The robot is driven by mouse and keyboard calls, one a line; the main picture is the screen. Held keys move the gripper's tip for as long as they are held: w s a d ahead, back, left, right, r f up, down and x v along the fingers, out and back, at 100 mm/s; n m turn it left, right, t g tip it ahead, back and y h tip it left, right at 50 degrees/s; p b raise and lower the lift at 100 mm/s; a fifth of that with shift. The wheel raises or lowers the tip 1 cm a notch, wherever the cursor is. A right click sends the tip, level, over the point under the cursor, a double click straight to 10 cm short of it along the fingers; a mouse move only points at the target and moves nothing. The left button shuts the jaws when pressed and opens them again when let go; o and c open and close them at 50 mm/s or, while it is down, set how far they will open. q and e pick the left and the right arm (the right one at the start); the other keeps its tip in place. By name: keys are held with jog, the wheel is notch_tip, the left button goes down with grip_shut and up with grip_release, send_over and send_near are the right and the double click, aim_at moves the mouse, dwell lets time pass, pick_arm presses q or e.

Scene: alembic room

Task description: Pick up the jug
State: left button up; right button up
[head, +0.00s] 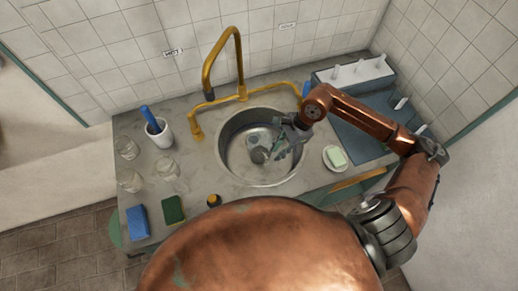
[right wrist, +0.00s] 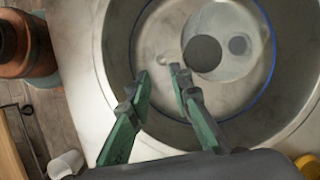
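My right gripper (head: 281,147) reaches over the round metal sink (head: 232,173), with its fingers pointing down into it. In the right wrist view its two green fingers (right wrist: 160,73) are apart with nothing between them. Below them lies the sink's inside, with a pale disc (right wrist: 228,68), a dark round spot (right wrist: 203,53) and a thin blue curved line. I cannot tell whether any of this is a jug. Clear glass vessels stand on the counter at left: one at the back (head: 127,148), one in front (head: 129,181), one to the right (head: 168,171). My left gripper is not in view.
A brass tap (head: 238,62) rises behind the sink. A white cup (head: 159,134) with a blue-handled item stands left. A blue sponge (head: 138,221) and green sponge (head: 173,209) lie in front. A soap dish (head: 335,158) and a white pegged rack (head: 355,72) are at right.

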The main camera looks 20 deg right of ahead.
jog(key=shift+d+f+b+x, duration=0.1)
jog(key=shift+d+b+x, duration=0.3)
jog(key=shift+x, duration=1.55)
jog(key=shift+d+f+b+x, duration=0.15)
jog(key=shift+b+x, duration=0.5)
jog(key=shift+x, duration=1.3)
jog(key=shift+d+f+b+x, duration=0.1)
jog(key=shift+d+b+x, duration=0.3)
jog(key=shift+x, duration=1.6)
jog(key=shift+a, duration=0.15)
jog(key=shift+c, duration=0.4)
grip_shut()
jog(key=shift+w+r, duration=0.1)
jog(key=shift+r, duration=0.1)
